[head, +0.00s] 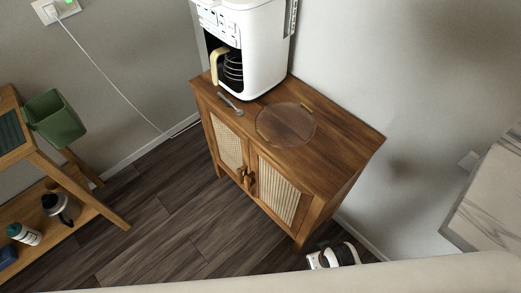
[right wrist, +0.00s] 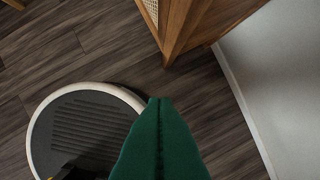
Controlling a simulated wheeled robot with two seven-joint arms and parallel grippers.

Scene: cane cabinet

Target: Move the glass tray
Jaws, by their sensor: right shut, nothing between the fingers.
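The glass tray (head: 286,125) is a round, see-through disc with thin gold-coloured handles at its rim. It lies flat on top of the wooden cane cabinet (head: 340,143), in front of the coffee machine. My right gripper (right wrist: 160,102) shows in the right wrist view as two green fingers pressed together, with nothing between them. It points down over the floor beside a cabinet corner (right wrist: 178,30), apart from it. The tray is not in the right wrist view. Neither gripper shows in the head view.
A white coffee machine (head: 261,45) stands at the cabinet's back left, with a spoon (head: 230,104) in front of it. A wooden shelf (head: 85,190) with a green bin (head: 55,117) is at left. A marble-look counter (head: 490,205) is at right.

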